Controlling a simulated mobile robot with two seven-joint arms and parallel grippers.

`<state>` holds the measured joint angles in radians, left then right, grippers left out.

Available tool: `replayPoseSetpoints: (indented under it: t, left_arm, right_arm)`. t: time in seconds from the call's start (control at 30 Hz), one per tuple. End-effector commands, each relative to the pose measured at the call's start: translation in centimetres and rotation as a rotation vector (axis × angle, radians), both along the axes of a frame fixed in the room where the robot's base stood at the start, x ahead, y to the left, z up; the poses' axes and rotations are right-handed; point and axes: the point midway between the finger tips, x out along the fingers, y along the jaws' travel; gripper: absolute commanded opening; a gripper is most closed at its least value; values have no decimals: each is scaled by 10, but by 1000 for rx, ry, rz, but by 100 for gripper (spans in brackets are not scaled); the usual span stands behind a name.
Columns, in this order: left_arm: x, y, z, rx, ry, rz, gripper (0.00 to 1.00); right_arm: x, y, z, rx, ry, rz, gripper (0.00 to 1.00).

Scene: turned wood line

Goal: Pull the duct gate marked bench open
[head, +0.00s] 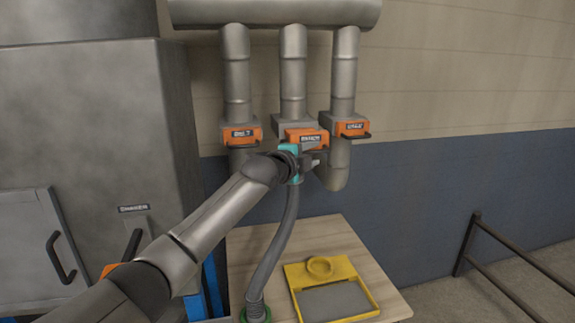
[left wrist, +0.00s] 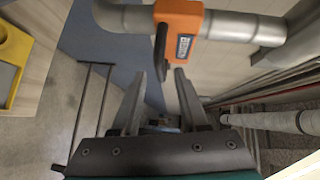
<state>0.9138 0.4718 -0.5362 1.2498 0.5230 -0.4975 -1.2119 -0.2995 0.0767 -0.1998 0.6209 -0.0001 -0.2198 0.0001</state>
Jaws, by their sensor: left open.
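Three orange duct gates hang in a row on grey pipes: a left gate (head: 241,134), a middle gate (head: 305,138) and a right gate (head: 355,128). Their labels are too blurred to tell which one is marked bench. My left gripper (head: 316,161) is open just below the middle gate, left of and below the right gate. In the left wrist view, an orange gate (left wrist: 181,18) with a dark handle (left wrist: 160,41) lies ahead of the open, empty fingers (left wrist: 161,75). It looks like the right gate. The fingers appear apart from the handle. My right gripper is not in view.
A grey machine cabinet (head: 120,120) stands at the left. A ribbed hose (head: 277,245) runs down beside my arm to a wooden bench (head: 325,238) holding a yellow tray (head: 292,277). A dark railing (head: 515,268) stands at the right. Floor shows between bench and railing.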

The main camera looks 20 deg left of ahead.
Motion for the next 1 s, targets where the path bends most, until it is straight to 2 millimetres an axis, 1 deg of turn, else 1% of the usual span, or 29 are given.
replayPoseSetpoints:
  t: [0.47,0.8,1.0]
  left_arm:
    - [-52,11,6,4,0,-1,44]
    - [-95,19,12,3,1,-1,44]
    - [-115,24,15,2,3,-1,44]
  right_arm:
    - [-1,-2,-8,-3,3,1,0]
    - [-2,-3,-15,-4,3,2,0]
    - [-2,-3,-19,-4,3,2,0]
